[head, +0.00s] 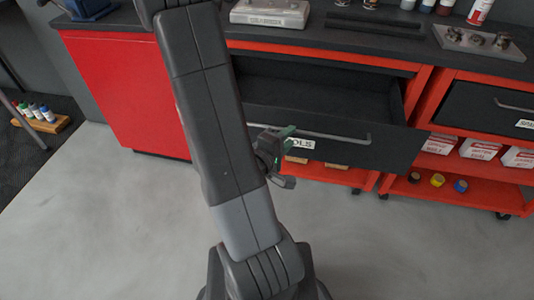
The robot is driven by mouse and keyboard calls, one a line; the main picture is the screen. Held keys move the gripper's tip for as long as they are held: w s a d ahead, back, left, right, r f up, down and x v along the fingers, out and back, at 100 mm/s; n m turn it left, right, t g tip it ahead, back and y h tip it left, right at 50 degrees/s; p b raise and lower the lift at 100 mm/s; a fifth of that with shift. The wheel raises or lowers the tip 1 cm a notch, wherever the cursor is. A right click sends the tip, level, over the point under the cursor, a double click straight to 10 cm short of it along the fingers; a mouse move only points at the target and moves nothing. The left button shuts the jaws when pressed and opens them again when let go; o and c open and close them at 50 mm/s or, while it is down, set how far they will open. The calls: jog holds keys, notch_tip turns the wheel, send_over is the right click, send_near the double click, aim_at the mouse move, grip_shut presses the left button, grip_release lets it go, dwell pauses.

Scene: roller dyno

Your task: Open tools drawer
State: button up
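The tools drawer (375,152) stands pulled out from the red workbench, and its dark inside looks empty where it shows. Its front has a long grey bar handle (340,136) and a white label (303,144), partly covered, reading "OLS". My gripper (284,139), with green on its fingers, is at the left part of the handle, just left of the label. My arm hides the drawer's left end and part of the gripper. I cannot tell whether the fingers are closed around the handle or only beside it.
A second drawer (490,107) at the right is shut. Below it a red shelf holds white boxes (480,149) and small rolls (437,180). A grey case (270,13) and a metal tray (478,40) lie on the worktop. The grey floor (410,245) in front is clear.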

jog(key=p+v, duration=0.2)
jog(key=v, duration=0.8)
jog(key=shift+s, duration=0.15)
jog(key=shift+a, duration=0.1)
dwell(0.5)
jog(key=b+x, duration=0.2)
jog(key=x, duration=0.9)
jog(key=shift+w+d, duration=0.25)
jog(key=shift+w, duration=0.05)
jog(key=shift+s+a, duration=0.1)
jog(key=shift+a, duration=0.05)
dwell(0.5)
